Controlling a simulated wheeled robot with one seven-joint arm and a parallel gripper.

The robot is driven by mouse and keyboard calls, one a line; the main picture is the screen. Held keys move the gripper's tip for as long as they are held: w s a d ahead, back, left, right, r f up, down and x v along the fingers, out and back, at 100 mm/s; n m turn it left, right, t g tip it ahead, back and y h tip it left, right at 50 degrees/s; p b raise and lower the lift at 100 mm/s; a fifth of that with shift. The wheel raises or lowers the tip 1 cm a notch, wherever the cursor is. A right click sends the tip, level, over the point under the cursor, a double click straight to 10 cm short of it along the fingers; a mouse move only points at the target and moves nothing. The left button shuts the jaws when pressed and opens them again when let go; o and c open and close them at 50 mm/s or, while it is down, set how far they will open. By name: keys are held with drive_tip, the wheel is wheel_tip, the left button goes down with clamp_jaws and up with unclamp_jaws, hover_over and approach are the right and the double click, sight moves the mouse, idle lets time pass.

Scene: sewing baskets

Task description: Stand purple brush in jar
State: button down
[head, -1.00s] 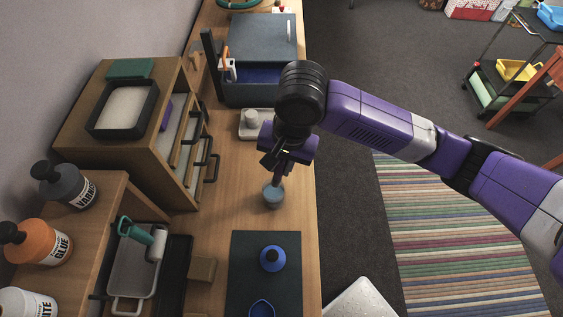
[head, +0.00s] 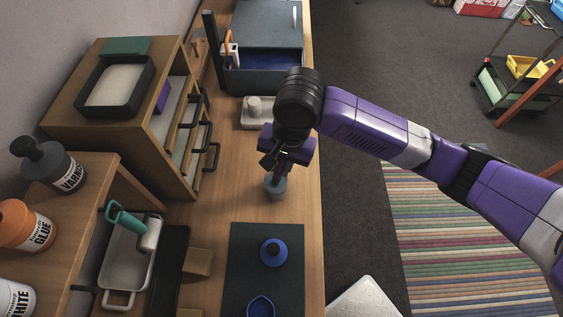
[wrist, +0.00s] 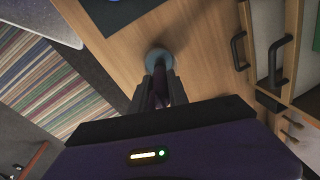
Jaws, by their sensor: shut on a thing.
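A small grey-blue jar (head: 277,188) stands upright on the wooden counter, right below my gripper (head: 279,168). In the wrist view the jar (wrist: 158,57) is just beyond the fingertips. My gripper is shut on the purple brush (wrist: 161,88), a dark purple shape between the fingers in the wrist view. The brush points down at the jar, and its lower end is at the jar's mouth. The fingers hide most of the brush, and I cannot tell how deep its end is inside the jar.
A dark mat (head: 241,272) with a blue lidded pot (head: 274,252) lies nearer on the counter. A white tray (head: 249,121) is behind the jar. A wooden drawer cabinet (head: 160,170) with black handles stands left. The counter around the jar is clear.

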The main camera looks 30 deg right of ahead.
drive_tip(key=shift+f, duration=0.25)
drive_tip(key=c, duration=1.2)
unclamp_jaws()
drive_tip(key=r, duration=0.5)
drive_tip(key=s+r, duration=0.1)
drive_tip(key=r, duration=0.1)
drive_tip(key=shift+d+r, duration=0.25)
drive_tip(key=shift+r, duration=0.15)
